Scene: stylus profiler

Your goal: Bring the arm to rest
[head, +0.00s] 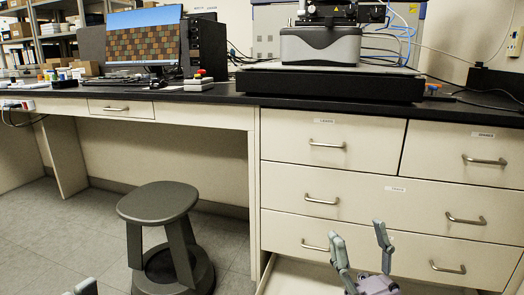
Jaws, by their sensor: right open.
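My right gripper (359,236) is at the bottom right, its two grey fingers pointing up and spread apart, with nothing between them. It shows in front of the drawer cabinet, and the lower part of it and the arm run out of the picture. A small grey tip of my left gripper (82,288) shows at the bottom left edge. The rest of it is cut off, so its jaws cannot be judged. The stylus profiler (320,46) stands on a thick black slab (330,84) on the bench.
The lowest drawer (290,277) appears pulled out, near my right gripper. Closed drawers (330,138) with metal handles are above it. A grey stool (158,203) stands left of the cabinet. A monitor (145,40) and a red-topped button box (198,81) are on the black bench top.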

